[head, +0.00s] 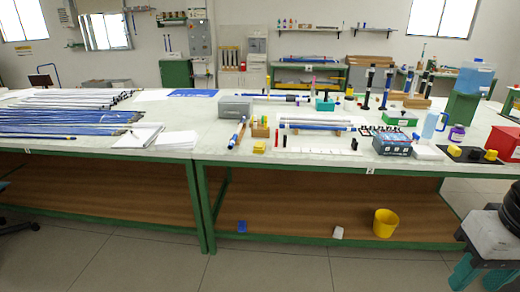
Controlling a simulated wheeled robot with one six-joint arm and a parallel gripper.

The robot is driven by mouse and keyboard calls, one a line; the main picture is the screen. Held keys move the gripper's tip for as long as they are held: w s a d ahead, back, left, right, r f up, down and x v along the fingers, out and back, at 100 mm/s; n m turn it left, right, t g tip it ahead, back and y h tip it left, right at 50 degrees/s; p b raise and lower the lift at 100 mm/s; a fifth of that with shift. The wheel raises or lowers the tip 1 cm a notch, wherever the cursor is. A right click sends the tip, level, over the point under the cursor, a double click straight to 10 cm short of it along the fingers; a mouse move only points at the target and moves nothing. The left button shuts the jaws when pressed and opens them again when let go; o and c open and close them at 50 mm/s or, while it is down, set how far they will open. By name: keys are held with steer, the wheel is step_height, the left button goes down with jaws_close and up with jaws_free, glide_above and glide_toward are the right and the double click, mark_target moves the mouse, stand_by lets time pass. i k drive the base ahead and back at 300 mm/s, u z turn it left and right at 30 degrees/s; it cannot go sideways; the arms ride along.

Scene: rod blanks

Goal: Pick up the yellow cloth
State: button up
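A small yellow folded piece (260,147), which looks like the yellow cloth, lies on the white bench top (232,153) near its front edge, just right of the middle seam. It is small in the head view, so its folds and fabric are hard to make out. Nothing visibly lies on it. My gripper is not in view.
A wooden block with upright tools (260,130) stands just behind the yellow piece. A grey box (236,106) is behind left. White sheets (177,140) lie to the left. A yellow bucket (385,223) is on the lower shelf. Open floor (290,270) lies in front.

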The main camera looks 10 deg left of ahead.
mark_target(259, 147)
steer(key=k, duration=0.65)
steer(key=u, duration=0.7)
steer(key=i, duration=1.9)
steer(key=u, duration=0.4)
steer(key=i, duration=0.95)
steer(key=z, duration=0.55)
